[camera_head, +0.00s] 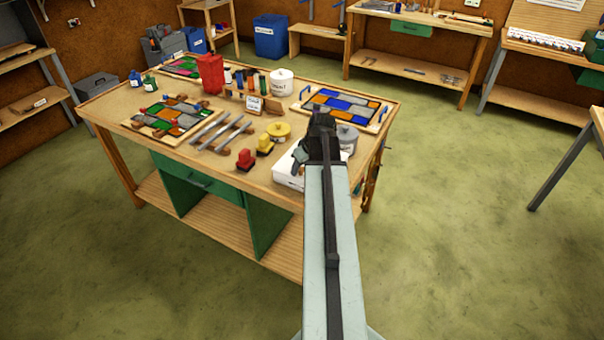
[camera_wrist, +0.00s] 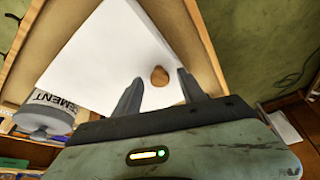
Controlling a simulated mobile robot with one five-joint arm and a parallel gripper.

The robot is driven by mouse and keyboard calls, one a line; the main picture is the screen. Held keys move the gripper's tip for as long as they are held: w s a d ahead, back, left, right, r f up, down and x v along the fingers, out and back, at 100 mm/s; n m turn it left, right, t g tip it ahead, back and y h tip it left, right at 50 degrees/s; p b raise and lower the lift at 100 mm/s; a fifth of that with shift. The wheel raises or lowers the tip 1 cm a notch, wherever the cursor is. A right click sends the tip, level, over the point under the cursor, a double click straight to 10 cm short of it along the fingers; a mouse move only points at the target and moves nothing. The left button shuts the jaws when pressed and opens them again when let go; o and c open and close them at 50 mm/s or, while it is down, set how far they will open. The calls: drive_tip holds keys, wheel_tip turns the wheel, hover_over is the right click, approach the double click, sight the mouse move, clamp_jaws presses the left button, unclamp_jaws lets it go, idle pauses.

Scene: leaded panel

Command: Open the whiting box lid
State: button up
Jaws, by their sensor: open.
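The whiting box (camera_head: 287,173) is a white box at the near right corner of the workbench, partly hidden behind my arm in the head view. Its flat white lid (camera_wrist: 95,60) fills the upper middle of the wrist view and looks shut. A small round brown knob (camera_wrist: 160,76) sits on the lid. My gripper (camera_head: 299,157) is over the box, and its two fingers are apart and empty. In the wrist view the knob shows between the fingertips of my gripper (camera_wrist: 158,80); I cannot tell whether they touch the lid.
A grey cement tin (camera_head: 348,137) stands close beside the box and shows in the wrist view (camera_wrist: 45,114). A yellow tin (camera_head: 279,131), red and yellow small items (camera_head: 246,159), lead strips and glass panels (camera_head: 340,106) cover the bench. The green floor (camera_head: 440,230) to the right is clear.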

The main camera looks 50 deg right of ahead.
drive_tip(key=shift+r, duration=0.1)
clamp_jaws()
idle(1.3)
